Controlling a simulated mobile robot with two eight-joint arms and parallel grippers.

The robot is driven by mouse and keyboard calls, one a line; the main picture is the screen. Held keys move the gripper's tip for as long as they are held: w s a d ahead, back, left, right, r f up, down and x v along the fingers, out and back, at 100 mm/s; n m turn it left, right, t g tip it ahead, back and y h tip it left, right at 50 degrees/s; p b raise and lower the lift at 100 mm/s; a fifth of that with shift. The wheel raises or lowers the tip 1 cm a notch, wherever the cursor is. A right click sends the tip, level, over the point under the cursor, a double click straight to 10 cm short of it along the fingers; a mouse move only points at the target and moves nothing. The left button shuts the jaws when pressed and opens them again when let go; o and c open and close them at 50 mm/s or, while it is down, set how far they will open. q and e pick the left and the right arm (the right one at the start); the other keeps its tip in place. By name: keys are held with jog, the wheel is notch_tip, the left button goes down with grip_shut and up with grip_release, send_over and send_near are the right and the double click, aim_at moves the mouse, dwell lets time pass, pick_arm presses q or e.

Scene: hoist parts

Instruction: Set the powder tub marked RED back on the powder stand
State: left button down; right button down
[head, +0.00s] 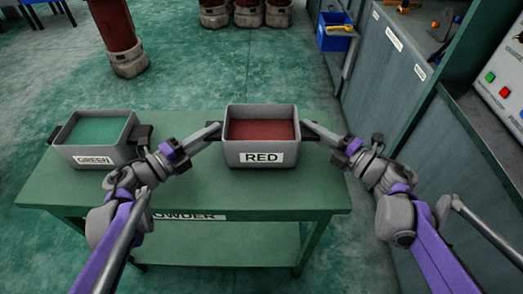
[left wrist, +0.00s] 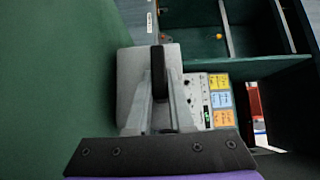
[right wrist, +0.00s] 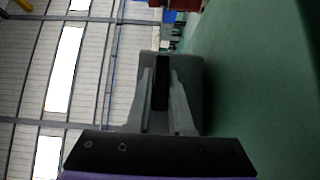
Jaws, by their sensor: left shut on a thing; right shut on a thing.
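The grey powder tub marked RED (head: 261,157), filled with red powder, is upright at the right part of the green powder stand (head: 180,185). I cannot tell whether its base touches the top. My left gripper (head: 216,131) is shut on its left handle; the dark handle (left wrist: 159,75) shows between the fingers in the left wrist view. My right gripper (head: 309,129) is shut on its right handle, which also shows between the fingers in the right wrist view (right wrist: 161,80).
A tub marked GREEN (head: 95,160) stands at the stand's left end, near my left arm. Grey cabinets (head: 385,85) with a blue bin (head: 336,33) run along the right. Red cylinders (head: 115,30) stand on the floor behind.

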pick_arm(q)
jog(key=shift+d+f, duration=0.1)
jog(key=shift+f, duration=0.4)
pick_arm(e)
jog(key=shift+a+f, duration=0.1)
jog(key=shift+f, duration=0.4)
pick_arm(q)
jog(key=c, duration=0.7)
grip_release()
pick_arm(e)
jog(key=c, duration=0.7)
grip_release()
pick_arm(q)
jog(key=o, duration=0.3)
pick_arm(e)
jog(key=shift+f, duration=0.1)
jog(key=o, duration=0.3)
